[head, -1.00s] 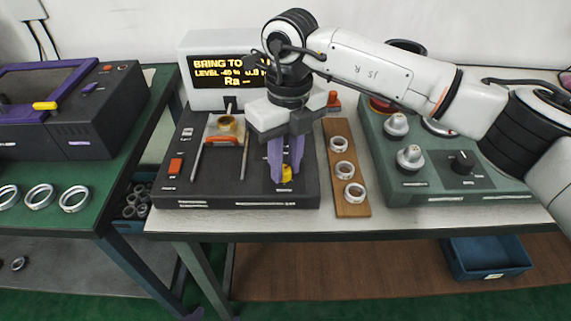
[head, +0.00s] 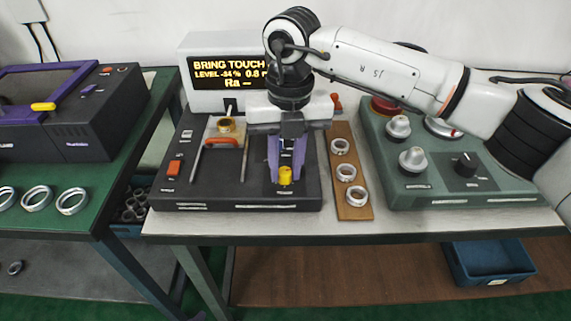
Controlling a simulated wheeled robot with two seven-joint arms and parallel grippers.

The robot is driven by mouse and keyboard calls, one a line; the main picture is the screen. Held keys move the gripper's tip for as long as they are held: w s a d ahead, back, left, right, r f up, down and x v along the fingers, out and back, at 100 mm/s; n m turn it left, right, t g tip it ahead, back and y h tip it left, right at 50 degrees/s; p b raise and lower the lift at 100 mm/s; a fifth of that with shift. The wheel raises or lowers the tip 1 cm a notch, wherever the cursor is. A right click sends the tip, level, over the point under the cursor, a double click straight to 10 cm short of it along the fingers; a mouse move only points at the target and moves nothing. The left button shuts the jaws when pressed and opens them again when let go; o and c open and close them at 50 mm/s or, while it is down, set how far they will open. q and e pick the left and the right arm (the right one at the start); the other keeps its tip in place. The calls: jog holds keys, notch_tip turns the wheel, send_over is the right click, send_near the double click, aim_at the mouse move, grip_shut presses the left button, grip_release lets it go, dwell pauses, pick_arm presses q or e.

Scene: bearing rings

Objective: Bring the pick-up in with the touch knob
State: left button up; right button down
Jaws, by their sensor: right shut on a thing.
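The touch knob is a small yellow knob (head: 285,175) at the front right of a dark grey tester (head: 228,193). My right gripper (head: 286,168), with purple fingers, points down and is shut on the knob. The tester's screen (head: 225,72) reads "BRING TOUCH", "LEVEL -34 %" and "Ra –", partly hidden by my right arm. I cannot make out the pick-up's tip. My left gripper is not in view.
A wooden strip (head: 352,205) with several steel rings lies right of the tester. A green-grey unit (head: 425,197) with knobs stands farther right. On the left, a green table (head: 95,205) bears rings and a dark purple-trimmed machine (head: 85,125). A blue bin (head: 488,262) sits below.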

aim_at(287, 172)
jog(key=shift+w+r, duration=0.1)
jog(key=c, duration=1.5)
grip_release()
jog(key=r, duration=1)
jog(key=shift+d+r, duration=0.15)
jog(key=shift+d, duration=0.05)
